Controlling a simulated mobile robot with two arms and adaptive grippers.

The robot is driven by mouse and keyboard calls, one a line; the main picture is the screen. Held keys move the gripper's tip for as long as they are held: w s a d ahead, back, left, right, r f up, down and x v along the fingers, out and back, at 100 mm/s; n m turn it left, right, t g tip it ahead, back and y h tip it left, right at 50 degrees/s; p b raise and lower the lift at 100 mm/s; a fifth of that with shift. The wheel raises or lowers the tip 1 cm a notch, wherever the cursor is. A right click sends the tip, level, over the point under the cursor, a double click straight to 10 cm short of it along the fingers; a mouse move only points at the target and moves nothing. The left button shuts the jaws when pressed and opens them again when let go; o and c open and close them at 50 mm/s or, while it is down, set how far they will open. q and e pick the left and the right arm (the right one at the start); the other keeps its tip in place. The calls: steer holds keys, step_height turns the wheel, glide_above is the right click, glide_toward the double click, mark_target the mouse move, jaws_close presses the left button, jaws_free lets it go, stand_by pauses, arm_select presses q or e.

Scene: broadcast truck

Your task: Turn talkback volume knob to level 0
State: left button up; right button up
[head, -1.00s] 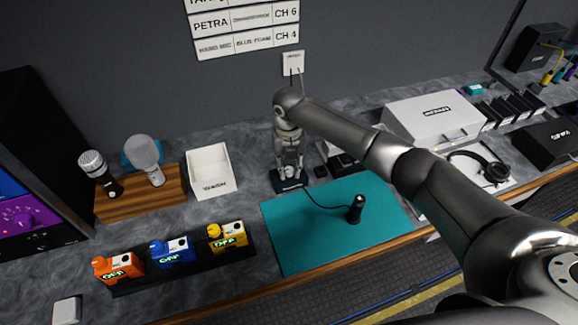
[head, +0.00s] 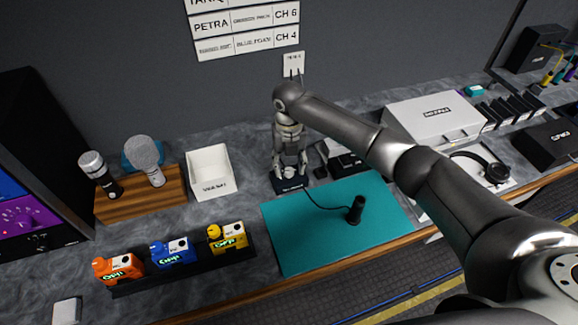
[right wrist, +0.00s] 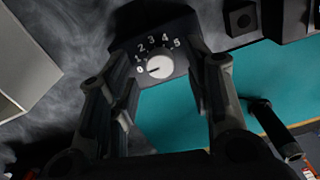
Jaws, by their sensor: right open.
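The talkback volume knob is a round white dial (right wrist: 160,66) on a dark box (right wrist: 150,22), with the numbers 0 to 5 printed around it. Its dark mark seems to point left, toward the 0. In the head view the box (head: 289,186) sits at the back left of the teal mat, with the knob (head: 290,172) partly hidden. My right gripper (head: 290,165) is over the box. In the right wrist view its fingers (right wrist: 165,80) are open, one on each side of the knob, with visible gaps. My left gripper is not in view.
A white bin (head: 212,190) is to the left. Dark boxes (head: 343,158) stand right of the gripper. Coloured packs (head: 172,252) sit at the front left.

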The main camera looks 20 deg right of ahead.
mark_target(289, 170)
step_height(289, 170, up, 10)
steer(key=shift+r, duration=0.2)
stand_by(0.5)
